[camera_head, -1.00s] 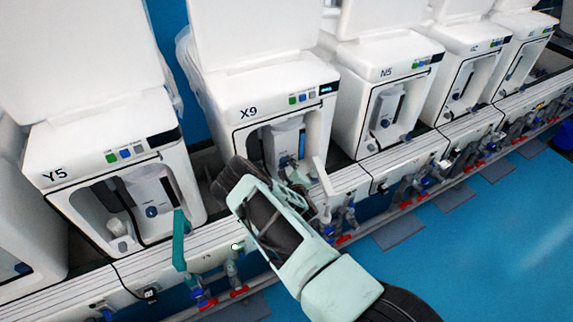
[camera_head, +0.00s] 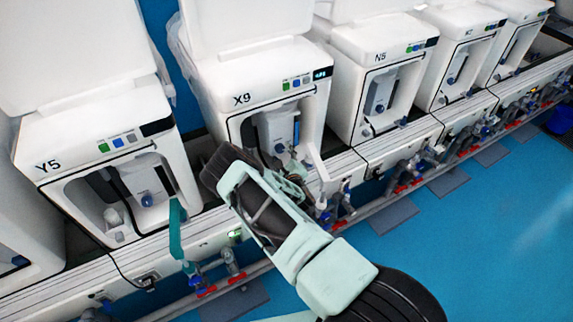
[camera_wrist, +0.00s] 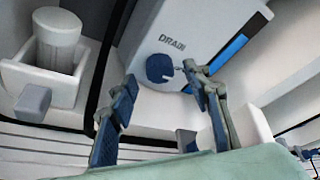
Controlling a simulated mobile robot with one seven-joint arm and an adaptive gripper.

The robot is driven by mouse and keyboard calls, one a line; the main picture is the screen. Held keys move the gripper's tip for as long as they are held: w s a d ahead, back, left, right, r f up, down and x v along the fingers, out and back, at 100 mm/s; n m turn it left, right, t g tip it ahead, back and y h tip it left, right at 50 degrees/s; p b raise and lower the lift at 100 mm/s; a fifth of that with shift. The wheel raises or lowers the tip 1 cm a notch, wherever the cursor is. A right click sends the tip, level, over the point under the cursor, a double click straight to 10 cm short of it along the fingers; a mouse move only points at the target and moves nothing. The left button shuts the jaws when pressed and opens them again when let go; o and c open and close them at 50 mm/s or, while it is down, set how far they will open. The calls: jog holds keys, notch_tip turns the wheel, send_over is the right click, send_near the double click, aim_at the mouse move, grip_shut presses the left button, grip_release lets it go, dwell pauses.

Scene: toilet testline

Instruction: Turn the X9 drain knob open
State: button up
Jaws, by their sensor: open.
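The X9 unit (camera_head: 262,82) is a white machine left of centre in the head view, with an open front bay. Its drain knob (camera_wrist: 160,67) is a round dark blue knob under the word DRAIN on a light panel in the wrist view; it also shows small in the head view (camera_head: 279,148). My gripper (camera_wrist: 158,82) is open. Its left finger is below and left of the knob, and its right fingertip is close to the knob's right side. I cannot tell if that finger touches it. The knob appears between the fingers, with nothing gripped.
A white cup in a holder (camera_wrist: 58,45) stands left in the bay. The Y5 unit (camera_head: 100,150) and N5 unit (camera_head: 385,75) flank X9. A rail with pipes and red-handled valves (camera_head: 340,225) runs along the front. The blue floor (camera_head: 480,250) is mostly clear.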

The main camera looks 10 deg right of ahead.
jog(key=v, duration=1)
jog(key=shift+w+r, duration=0.1)
